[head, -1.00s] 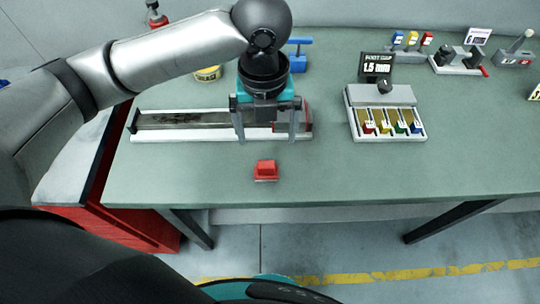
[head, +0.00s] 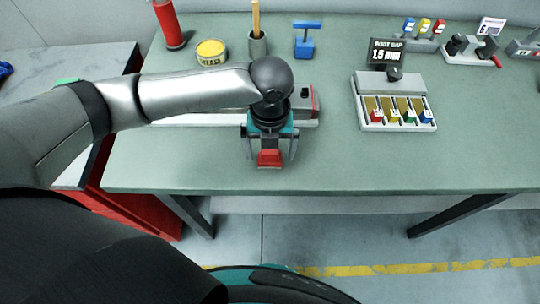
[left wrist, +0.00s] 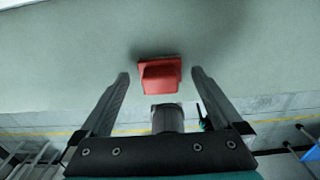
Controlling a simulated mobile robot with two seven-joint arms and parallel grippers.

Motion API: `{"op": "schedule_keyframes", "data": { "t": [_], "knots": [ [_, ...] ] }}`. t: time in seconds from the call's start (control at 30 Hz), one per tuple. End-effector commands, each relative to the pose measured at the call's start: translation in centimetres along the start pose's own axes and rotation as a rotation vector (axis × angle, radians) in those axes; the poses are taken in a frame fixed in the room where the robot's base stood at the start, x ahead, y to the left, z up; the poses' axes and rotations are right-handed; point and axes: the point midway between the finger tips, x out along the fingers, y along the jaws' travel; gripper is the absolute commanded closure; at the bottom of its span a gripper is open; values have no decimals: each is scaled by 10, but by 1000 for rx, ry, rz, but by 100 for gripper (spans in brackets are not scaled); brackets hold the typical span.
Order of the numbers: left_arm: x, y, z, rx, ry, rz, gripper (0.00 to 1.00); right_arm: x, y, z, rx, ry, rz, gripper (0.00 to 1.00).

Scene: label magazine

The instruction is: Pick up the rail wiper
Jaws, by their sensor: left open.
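The rail wiper is a small red block (head: 270,158) on the green table near its front edge. It also shows in the left wrist view (left wrist: 160,77), ahead of and between the fingers. My left gripper (head: 270,162) is open, with one finger on each side of the wiper in the head view. In the left wrist view my left gripper (left wrist: 161,82) shows a gap on both sides of the wiper, and no contact shows. My right gripper is not in view.
Behind my left arm lies a long rail fixture (head: 315,105). A box with coloured tabs (head: 372,90) stands to the right. A yellow tin (head: 211,52) and a blue-handled tool (head: 305,42) stand behind. The table's front right is clear.

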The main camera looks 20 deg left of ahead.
Motion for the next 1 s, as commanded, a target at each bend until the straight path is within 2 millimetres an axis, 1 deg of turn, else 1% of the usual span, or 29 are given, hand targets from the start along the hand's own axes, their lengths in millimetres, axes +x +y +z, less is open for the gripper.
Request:
{"op": "schedule_keyframes", "data": {
  "t": [0.03,0.13,0.37,0.4,1.0],
  "knots": [
    [8,0,0,0,1,0,0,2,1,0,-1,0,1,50],
    [17,0,0,0,0,1,0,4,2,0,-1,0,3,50],
    [18,0,0,1,-2,-1,0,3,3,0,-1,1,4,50],
    [18,0,0,1,-2,-1,1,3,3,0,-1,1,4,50],
    [18,0,0,1,-2,-1,69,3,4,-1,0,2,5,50]
  ]
}}
